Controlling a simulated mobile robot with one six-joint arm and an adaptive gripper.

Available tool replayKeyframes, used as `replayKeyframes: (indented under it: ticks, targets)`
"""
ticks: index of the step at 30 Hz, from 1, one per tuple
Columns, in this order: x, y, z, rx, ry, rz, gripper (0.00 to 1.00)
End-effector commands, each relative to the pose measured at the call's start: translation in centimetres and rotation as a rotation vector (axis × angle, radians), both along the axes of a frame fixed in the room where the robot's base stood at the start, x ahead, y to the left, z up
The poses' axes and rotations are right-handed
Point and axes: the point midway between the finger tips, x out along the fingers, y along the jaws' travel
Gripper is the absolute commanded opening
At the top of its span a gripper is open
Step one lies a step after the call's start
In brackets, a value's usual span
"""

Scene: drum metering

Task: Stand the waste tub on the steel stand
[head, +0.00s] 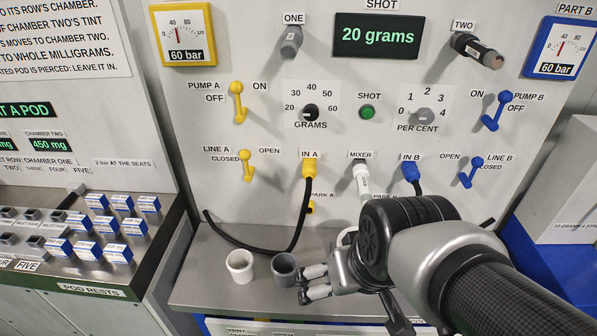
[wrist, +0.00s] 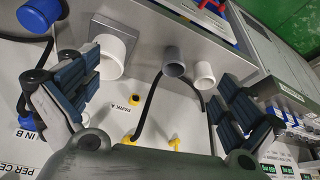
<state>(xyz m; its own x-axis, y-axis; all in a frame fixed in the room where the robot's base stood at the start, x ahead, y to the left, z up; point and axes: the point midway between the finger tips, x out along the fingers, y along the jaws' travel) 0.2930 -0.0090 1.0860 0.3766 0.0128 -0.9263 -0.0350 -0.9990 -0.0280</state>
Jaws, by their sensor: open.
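A wide white tub (wrist: 112,52), apparently the waste tub, stands upright beside the left finger in the wrist view, where the bench appears inverted. A square grey metal plate (wrist: 98,27), which looks like the steel stand, shows at its base; I cannot tell whether the tub rests fully on it. In the head view only a bit of the tub's white rim (head: 346,236) shows behind my gripper (head: 308,282). My gripper (wrist: 160,82) is open with nothing between its fingers, above the bench front.
A grey cup (head: 285,268) and a small white cup (head: 240,262) stand left of my gripper on the steel bench (head: 215,290). A black hose (head: 302,215) loops down from IN A behind them. A blue cup (wrist: 38,17) is at the wrist view's upper left.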

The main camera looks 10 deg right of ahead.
Motion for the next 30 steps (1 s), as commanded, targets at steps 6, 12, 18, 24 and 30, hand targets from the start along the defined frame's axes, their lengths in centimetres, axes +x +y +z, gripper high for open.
replayKeyframes:
  ticks: [6, 12, 18, 24, 30]
  targets:
    - [-4.5, 0.8, 2.9, -0.026, -0.024, 0.031, 1.00]
    - [-5.5, 0.8, 3.2, -0.031, -0.022, 0.032, 1.00]
    - [-5.4, 0.8, 3.2, -0.030, -0.022, 0.033, 1.00]
    - [-5.4, 0.8, 3.2, -0.030, -0.022, 0.033, 1.00]
    - [-5.4, 0.8, 3.2, -0.030, -0.022, 0.033, 1.00]
